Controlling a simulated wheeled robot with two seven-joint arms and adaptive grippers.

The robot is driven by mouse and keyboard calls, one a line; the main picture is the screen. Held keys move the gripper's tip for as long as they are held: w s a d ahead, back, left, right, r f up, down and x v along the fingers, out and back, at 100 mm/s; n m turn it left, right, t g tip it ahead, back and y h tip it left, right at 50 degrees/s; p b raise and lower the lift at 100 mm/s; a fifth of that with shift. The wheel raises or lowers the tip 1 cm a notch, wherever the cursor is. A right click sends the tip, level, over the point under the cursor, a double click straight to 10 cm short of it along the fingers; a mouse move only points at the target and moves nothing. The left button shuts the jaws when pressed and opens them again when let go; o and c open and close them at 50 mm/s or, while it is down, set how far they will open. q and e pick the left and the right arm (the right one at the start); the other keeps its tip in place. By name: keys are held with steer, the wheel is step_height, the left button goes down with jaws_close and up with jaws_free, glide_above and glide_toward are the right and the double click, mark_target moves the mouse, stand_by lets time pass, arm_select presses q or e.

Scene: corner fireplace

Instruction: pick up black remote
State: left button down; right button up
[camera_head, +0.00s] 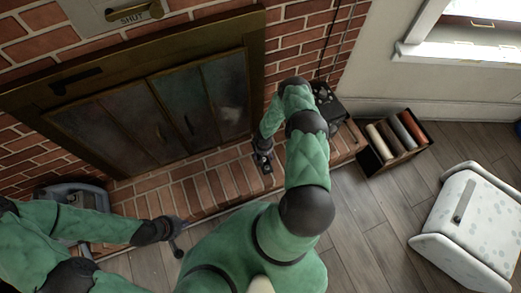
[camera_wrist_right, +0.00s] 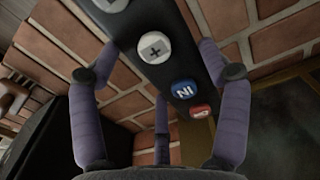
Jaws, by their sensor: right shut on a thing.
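The black remote (camera_wrist_right: 180,65) fills the upper middle of the right wrist view, with a white plus button, a blue button and a red button on its face. My right gripper (camera_wrist_right: 160,110) is shut on it, with purple-grey fingers on both sides. In the head view the right gripper (camera_head: 263,160) is small and dark, over the brick hearth in front of the fireplace; the remote is hard to make out there. My left gripper (camera_head: 177,238) is at the lower left of the head view, its fingers apart and empty, away from the remote.
The brick hearth (camera_head: 205,188) runs below the metal fireplace doors (camera_head: 165,115). A black box (camera_head: 328,103) stands at its right end.

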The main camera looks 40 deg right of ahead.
steer(key=s+r+p, duration=0.5)
steer(key=s, duration=0.5)
steer(key=shift+a+r, duration=0.2)
steer(key=shift+a, duration=0.1)
